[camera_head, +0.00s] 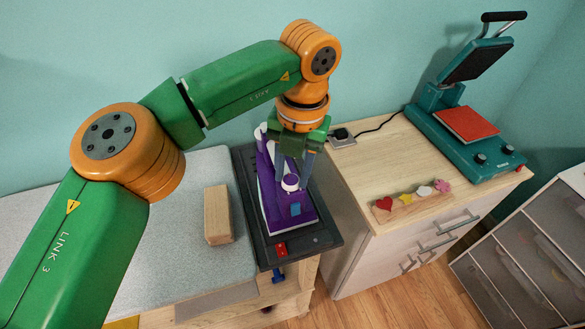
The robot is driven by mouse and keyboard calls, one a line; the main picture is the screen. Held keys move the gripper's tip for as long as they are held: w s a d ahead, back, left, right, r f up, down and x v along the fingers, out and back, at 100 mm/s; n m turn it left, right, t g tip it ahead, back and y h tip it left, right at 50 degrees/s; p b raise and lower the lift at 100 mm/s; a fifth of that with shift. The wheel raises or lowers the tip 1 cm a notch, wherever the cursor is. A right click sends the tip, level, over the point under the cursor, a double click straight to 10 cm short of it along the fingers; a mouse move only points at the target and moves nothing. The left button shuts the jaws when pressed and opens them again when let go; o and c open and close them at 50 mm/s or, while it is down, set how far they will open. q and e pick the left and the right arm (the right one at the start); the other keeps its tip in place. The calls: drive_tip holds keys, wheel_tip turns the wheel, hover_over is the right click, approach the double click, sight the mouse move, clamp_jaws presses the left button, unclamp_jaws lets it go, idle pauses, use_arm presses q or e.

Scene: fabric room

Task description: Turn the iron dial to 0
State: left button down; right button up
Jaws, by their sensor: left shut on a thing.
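A purple and white iron (296,217) lies on a dark tray-like stand (326,237) in the middle of the view. A round white dial (290,182) sits on top of the iron. My left gripper (291,178) points down from above, with a finger on each side of the dial, and is shut on it. The dial's markings are too small to read. The far part of the iron is partly hidden behind the gripper. My right gripper is not in view.
A grey padded board (165,215) with a wooden block (217,214) lies to the left. On the right, a wooden cabinet (375,160) carries a teal heat press (462,140) and a strip of coloured shapes (410,202). A drawer unit (530,250) stands at far right.

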sight(296, 180)
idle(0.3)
use_arm(q)
drive_tip(key=shift+c, duration=2.3)
unclamp_jaws()
drive_tip(key=r, duration=0.2)
drive_tip(key=r+p, duration=0.1)
drive_tip(key=r, duration=0.1)
drive_tip(key=r+p, duration=0.1)
drive_tip(key=r, duration=0.2)
drive_tip(key=shift+s+d, duration=0.2)
drive_tip(key=shift+d, duration=0.15)
drive_tip(key=shift+w, duration=0.1)
